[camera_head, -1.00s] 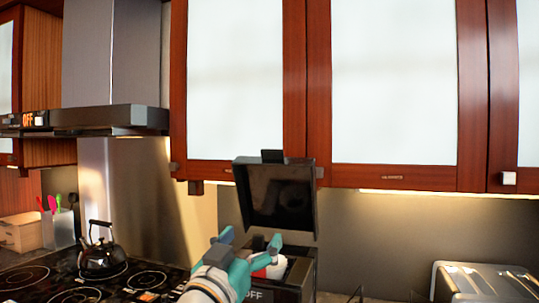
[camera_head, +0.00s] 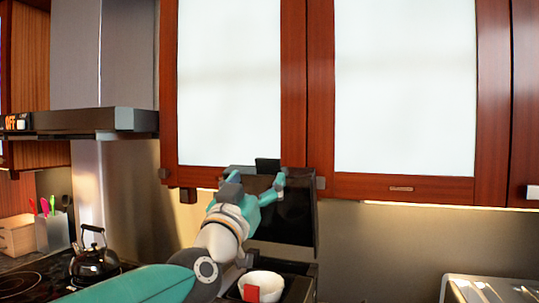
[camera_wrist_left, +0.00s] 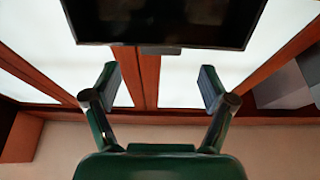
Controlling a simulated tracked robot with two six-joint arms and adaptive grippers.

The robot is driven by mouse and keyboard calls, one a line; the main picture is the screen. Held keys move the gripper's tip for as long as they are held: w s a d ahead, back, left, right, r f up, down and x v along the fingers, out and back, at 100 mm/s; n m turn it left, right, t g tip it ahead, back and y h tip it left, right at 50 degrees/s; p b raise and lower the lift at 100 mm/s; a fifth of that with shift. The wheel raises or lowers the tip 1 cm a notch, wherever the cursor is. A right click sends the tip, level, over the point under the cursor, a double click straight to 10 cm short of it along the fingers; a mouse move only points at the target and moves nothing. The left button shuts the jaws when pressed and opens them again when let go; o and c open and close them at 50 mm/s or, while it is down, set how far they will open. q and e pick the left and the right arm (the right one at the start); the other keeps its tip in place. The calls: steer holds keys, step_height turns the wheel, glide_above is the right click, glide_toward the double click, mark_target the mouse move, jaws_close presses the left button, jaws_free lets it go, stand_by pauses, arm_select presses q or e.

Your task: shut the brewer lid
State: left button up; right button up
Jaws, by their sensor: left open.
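The brewer's black lid (camera_head: 292,215) stands open and raised above the brewer body (camera_head: 299,283), under the wall cabinets. A dark tab (camera_head: 267,165) sticks up from its upper edge. The lid also fills the top of the left wrist view (camera_wrist_left: 165,20). A white cup with a red patch (camera_head: 264,284) sits in the brewer. My left gripper (camera_head: 254,182) is open, its fingers spread near the lid's upper edge and tab. In the left wrist view my left gripper (camera_wrist_left: 160,86) has nothing between its fingers. My arm hides the lid's left part. My right gripper is out of view.
Wall cabinets (camera_head: 400,188) hang close above and behind the lid. A range hood (camera_head: 85,122) is at the left, above a black kettle (camera_head: 94,262) on the stove. A metal toaster (camera_head: 490,289) stands at the lower right.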

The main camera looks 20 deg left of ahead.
mark_target(267, 164)
arm_select(q)
steer(key=p+x, duration=0.2)
steer(key=x, duration=0.4)
steer(key=shift+r, duration=0.15)
steer(key=shift+w+r+p, duration=0.15)
steer(key=shift+w+p, duration=0.25)
steer(key=shift+w, duration=0.15)
steer(key=shift+c, duration=0.3)
